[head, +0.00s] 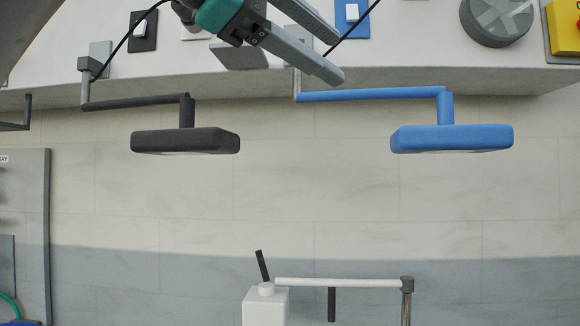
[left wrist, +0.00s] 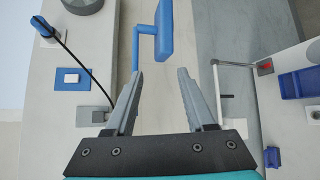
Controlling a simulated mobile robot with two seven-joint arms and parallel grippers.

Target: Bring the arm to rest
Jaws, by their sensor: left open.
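My left gripper (head: 335,58) is at the top of the head view, over the pale bench's edge. In the left wrist view the two grey fingers of this gripper (left wrist: 159,75) are apart, with nothing between them. The blue pad (head: 452,139) on its bent blue arm is to the right of the gripper in the head view; this pad (left wrist: 166,30) shows beyond the fingertips in the left wrist view. The black pad (head: 185,141) on its bent black arm is lower left of the gripper. Both pads are apart from the gripper. My right gripper is not in view.
The pale bench (head: 420,45) carries a black switch plate (head: 143,31), a blue switch plate (head: 352,18), a grey round knob (head: 497,18) and a yellow-and-red part (head: 565,25). A white post with a bar (head: 340,283) stands at the bottom. The tiled area between is clear.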

